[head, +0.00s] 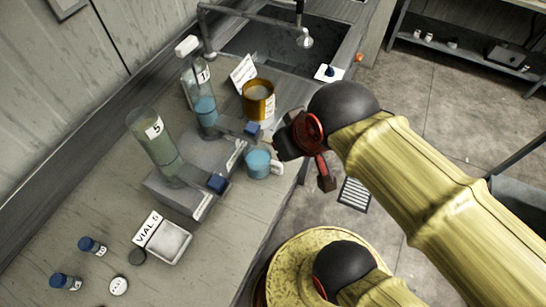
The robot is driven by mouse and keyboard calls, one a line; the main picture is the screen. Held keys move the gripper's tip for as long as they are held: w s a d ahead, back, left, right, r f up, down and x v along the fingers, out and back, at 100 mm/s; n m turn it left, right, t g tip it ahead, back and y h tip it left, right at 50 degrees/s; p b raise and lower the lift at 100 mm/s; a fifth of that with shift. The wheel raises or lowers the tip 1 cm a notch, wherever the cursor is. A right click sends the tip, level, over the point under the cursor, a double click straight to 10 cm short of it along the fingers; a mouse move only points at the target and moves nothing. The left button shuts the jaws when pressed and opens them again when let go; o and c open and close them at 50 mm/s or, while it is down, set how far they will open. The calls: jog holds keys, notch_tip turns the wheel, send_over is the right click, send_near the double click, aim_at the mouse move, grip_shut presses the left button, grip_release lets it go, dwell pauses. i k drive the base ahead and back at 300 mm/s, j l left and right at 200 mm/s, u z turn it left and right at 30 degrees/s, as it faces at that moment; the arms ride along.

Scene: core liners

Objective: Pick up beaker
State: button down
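A small clear beaker (258,164) with blue liquid stands upright near the counter's front edge, beside a labelled grey stand. My gripper (302,168), dark with red parts, is at the end of my yellow arm, to the right of the beaker. Its two fingers appear spread apart with nothing between them, so it looks open. The gripper overlaps the counter edge in the picture, and its height above the counter is hard to judge.
An orange-brown container (258,100) stands behind the beaker. Tall cylinders (155,140) and (203,98) stand left on grey stands. A vial tray (162,238) and blue-capped vials (66,282) lie at front left. A sink (270,45) is behind.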

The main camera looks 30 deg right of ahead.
aim_at(258, 160)
jog(key=i+l+z, duration=0.2)
jog(key=z, duration=0.2)
jog(key=i+l+z, duration=0.2)
jog(key=z, duration=0.15)
jog(key=l+u, duration=0.15)
jog(key=u, duration=0.35)
jog(key=k+l+u, duration=0.1)
jog(key=u, duration=0.35)
jog(key=k+l+u, duration=0.1)
jog(key=u, duration=0.4)
jog(key=k+l, duration=0.8)
jog(key=l, duration=0.15)
